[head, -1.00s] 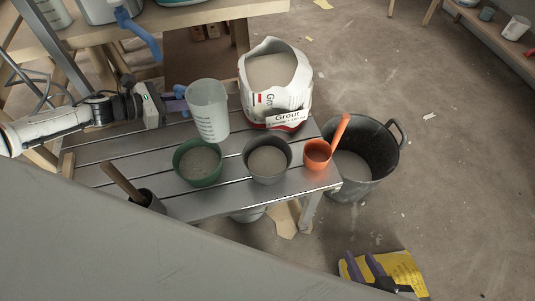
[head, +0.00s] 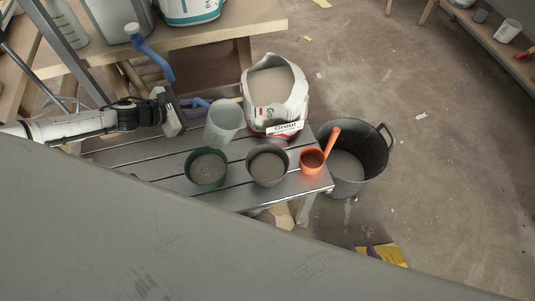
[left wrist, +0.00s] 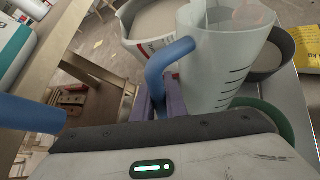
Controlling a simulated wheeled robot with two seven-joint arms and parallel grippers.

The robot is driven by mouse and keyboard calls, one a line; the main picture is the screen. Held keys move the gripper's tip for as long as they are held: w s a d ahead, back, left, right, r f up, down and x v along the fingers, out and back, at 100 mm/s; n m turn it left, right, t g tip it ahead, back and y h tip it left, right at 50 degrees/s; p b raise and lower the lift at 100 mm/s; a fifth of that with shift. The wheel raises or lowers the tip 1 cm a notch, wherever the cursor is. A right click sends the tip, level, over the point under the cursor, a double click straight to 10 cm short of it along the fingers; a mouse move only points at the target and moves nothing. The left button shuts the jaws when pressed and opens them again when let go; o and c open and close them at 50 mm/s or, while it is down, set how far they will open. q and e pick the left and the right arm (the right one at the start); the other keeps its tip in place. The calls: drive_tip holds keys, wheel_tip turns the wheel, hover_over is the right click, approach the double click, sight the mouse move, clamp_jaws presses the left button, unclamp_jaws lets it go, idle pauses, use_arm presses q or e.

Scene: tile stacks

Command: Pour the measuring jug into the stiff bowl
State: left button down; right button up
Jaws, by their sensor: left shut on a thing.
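The measuring jug (head: 221,124) is translucent white with dark marks and a blue handle. It leans to the right in the head view, behind the green and dark bowls; no stream shows. My left gripper (head: 190,108) is shut on its handle; the left wrist view shows the purple fingers (left wrist: 160,100) around the blue handle (left wrist: 168,62). A green bowl (head: 206,183) and a dark grey bowl (head: 268,181) each hold grey mix. I cannot tell by sight which is stiff.
An orange cup (head: 311,165) with a handle stands at the right end of the slatted table (head: 235,197). A grout bag (head: 275,112) stands behind the bowls. A black bucket (head: 372,155) is to the right. A large grey surface (head: 150,240) blocks the lower left.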

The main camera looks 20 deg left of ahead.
sight(224, 110)
use_arm(q)
drive_tip(key=d+r+y+p, duration=0.1)
drive_tip(key=p, duration=0.1)
drive_tip(key=d+r+m+y+p, duration=0.1)
drive_tip(key=p, duration=0.1)
drive_tip(key=shift+s+d, duration=0.15)
drive_tip(key=shift+d, duration=0.15)
drive_tip(key=shift+d+f+m+y, duration=0.1)
drive_tip(key=shift+f+m+y, duration=0.1)
drive_tip(key=shift+m+y, duration=0.15)
drive_tip(key=shift+d+f+m+y, duration=0.1)
drive_tip(key=shift+d+m+y, duration=0.15)
drive_tip(key=shift+d+r+y+p, duration=0.2)
drive_tip(key=shift+y+p, duration=0.1)
drive_tip(key=shift+p, duration=0.1)
drive_tip(key=shift+d+r+m+y, duration=0.1)
drive_tip(key=shift+m+y, duration=0.3)
drive_tip(key=shift+s+d+r+m+y, duration=0.1)
drive_tip(key=shift+d+r+m+y, duration=0.25)
drive_tip(key=shift+d+m+y, duration=0.3)
drive_tip(key=shift+d+f+m+y, duration=0.25)
drive_tip(key=shift+d+f+y, duration=0.35)
drive_tip(key=shift+y, duration=0.05)
idle(1.1)
